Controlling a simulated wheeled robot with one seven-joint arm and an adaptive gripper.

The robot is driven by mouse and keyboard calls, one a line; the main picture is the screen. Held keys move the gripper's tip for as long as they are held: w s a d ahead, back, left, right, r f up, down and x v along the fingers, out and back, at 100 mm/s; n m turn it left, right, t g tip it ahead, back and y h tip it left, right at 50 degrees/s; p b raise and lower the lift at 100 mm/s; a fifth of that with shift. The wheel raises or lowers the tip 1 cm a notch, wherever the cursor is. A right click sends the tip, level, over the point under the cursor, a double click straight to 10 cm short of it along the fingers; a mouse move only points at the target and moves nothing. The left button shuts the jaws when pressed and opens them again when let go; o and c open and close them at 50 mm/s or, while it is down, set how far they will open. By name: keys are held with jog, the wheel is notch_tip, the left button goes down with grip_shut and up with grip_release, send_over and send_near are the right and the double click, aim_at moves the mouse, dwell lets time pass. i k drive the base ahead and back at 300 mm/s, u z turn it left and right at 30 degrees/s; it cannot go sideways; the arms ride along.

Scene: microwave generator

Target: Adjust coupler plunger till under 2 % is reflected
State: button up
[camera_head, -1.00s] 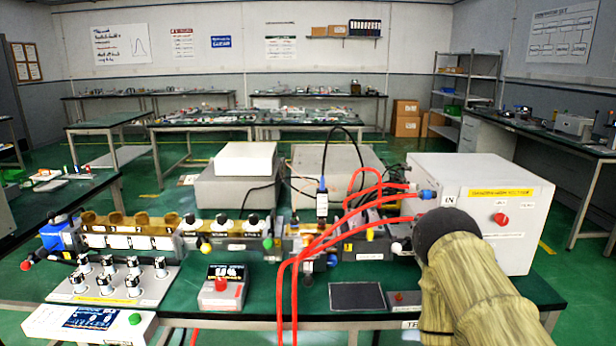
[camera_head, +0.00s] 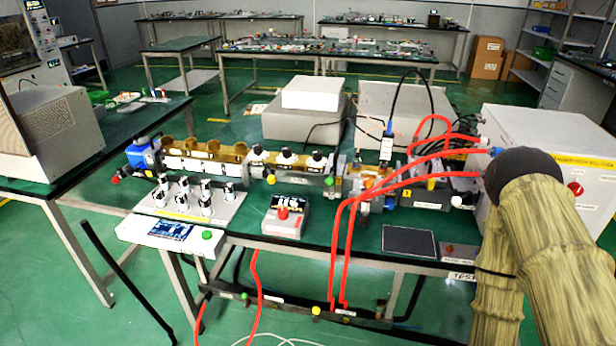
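A waveguide line runs along the bench, with a blue unit (camera_head: 143,154) at its left end, a brass section (camera_head: 203,150) and a grey section with black-topped knobs (camera_head: 287,159). Small coloured knobs stick out along it: red (camera_head: 115,178), green (camera_head: 329,181) and yellow (camera_head: 408,205). I cannot tell which one is the coupler plunger. A small grey meter box (camera_head: 286,222) with a red button stands in front; its display is too small to read. A white control box (camera_head: 170,235) has a lit blue screen, also unreadable. My arm fills the lower right; my gripper is not in view.
Red hoses (camera_head: 348,225) loop over the line's right part and hang past the bench front. A white cabinet (camera_head: 560,140) stands behind my arm. A black pad (camera_head: 408,241) lies at the front edge. Another bench with a grey box (camera_head: 58,138) stands left.

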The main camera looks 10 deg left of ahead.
aim_at(364, 221)
jog(key=k, duration=0.5)
jog(key=u, duration=1.85)
jog(key=i, duration=1.05)
jog(key=z, duration=1.9)
